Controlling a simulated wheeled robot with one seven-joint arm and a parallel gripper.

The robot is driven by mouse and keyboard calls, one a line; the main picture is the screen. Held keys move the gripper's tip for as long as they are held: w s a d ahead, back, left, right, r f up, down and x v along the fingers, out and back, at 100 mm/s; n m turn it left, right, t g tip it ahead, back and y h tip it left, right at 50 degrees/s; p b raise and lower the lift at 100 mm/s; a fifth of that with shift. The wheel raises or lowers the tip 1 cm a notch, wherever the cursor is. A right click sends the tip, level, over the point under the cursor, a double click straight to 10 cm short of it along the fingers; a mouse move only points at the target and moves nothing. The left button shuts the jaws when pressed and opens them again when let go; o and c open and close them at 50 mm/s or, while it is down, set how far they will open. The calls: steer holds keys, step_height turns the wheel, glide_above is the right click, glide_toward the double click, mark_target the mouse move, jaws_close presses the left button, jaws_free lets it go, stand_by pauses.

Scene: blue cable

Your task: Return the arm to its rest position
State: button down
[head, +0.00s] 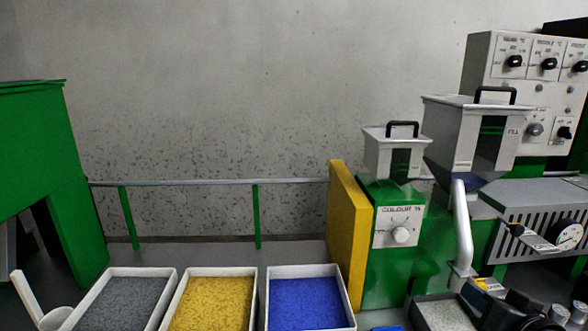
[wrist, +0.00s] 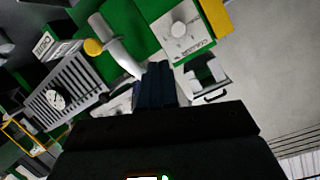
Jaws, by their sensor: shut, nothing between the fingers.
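My gripper (wrist: 162,72) shows in the wrist view, its dark fingers together with nothing seen between them. The wrist view is tilted, and the fingers point toward the green and white machine. Beyond the fingertips are the colour unit's panel with its knob (wrist: 179,29) and a pale pipe (wrist: 118,45). In the head view, a dark shape at the lower right may be part of my arm, but I cannot tell; no fingers can be made out there.
Trays of grey (head: 118,303), yellow (head: 210,303) and blue pellets (head: 305,303) stand at the front. The machine with hoppers (head: 392,158) and a control box (head: 480,62) fills the right. A green cabinet (head: 30,130) is left. A rail (head: 210,182) runs along the wall.

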steer(key=s+a+f+h, duration=0.1)
steer(key=s+a+f, duration=0.2)
steer(key=s, duration=0.4)
steer(key=s+a+f, duration=0.2)
steer(key=s+f, duration=0.1)
steer(key=s, duration=0.4)
steer(key=s+a+f+h, duration=0.1)
steer(key=s+a+f, duration=0.25)
steer(key=s, duration=0.35)
steer(key=s+a+r+n, duration=0.1)
steer(key=s+r+n, duration=0.1)
steer(key=s, duration=0.8)
steer(key=s+a+r+n+y, duration=0.1)
steer(key=s+r, duration=0.3)
steer(key=s, duration=0.6)
steer(key=shift+s+r+n, duration=0.15)
steer(key=shift+r+n, duration=0.25)
steer(key=shift+n, duration=0.3)
